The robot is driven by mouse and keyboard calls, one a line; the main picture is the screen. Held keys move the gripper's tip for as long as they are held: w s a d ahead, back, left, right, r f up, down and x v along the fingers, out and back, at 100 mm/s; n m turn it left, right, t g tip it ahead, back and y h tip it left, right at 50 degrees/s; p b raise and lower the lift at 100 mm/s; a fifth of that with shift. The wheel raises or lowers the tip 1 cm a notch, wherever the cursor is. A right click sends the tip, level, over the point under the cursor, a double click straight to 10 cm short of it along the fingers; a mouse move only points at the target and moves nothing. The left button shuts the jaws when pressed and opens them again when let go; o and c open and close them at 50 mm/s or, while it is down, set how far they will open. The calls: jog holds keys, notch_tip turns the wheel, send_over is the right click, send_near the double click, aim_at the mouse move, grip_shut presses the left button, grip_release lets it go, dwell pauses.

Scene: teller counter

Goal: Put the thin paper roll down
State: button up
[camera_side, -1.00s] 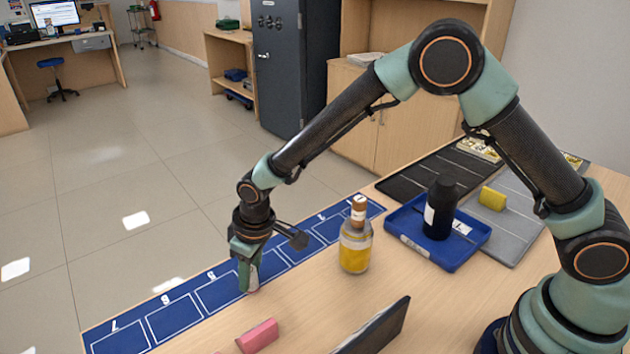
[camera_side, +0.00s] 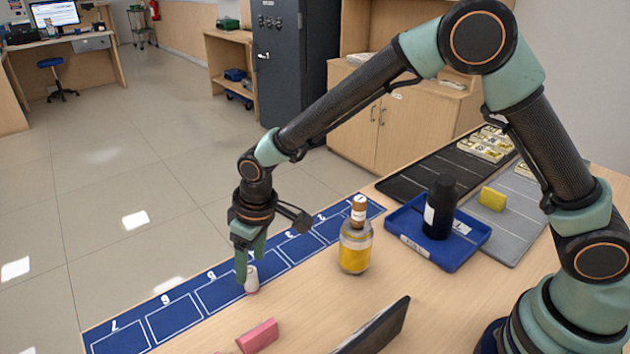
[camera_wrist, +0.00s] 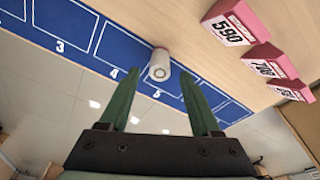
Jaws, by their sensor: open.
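The thin paper roll (camera_side: 252,282) is a small white cylinder standing upright at the wood-side edge of the blue numbered strip (camera_side: 171,319). In the wrist view the roll (camera_wrist: 159,68) shows its round end toward me, near slots 4 and 5; I cannot tell whether its base is wholly on the strip. My gripper (camera_side: 250,264) points down just above and around the top of the roll. In the wrist view my gripper (camera_wrist: 158,88) has its two green fingers spread, with a gap on each side of the roll.
A bottle with yellow contents (camera_side: 356,248) stands right of my gripper. A blue tray (camera_side: 455,258) holds a dark bottle (camera_side: 440,208). A pink block (camera_side: 258,336) lies in front; the wrist view shows pink numbered blocks (camera_wrist: 237,22). A dark panel (camera_side: 377,328) stands near the front edge.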

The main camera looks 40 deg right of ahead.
notch_tip(320, 180, up, 8)
jog(key=s, duration=0.1)
jog(key=s+d+r+m+t, duration=0.2)
jog(key=s+d+r+m, duration=0.15)
jog(key=d+r, duration=0.75)
jog(key=s+d+m+t+h, duration=0.1)
jog(key=s+d+m, duration=0.1)
jog(key=s+d, duration=0.8)
jog(key=shift+s+d+t, duration=0.15)
jog(key=shift+d+t, duration=0.15)
jog(key=shift+d, duration=1)
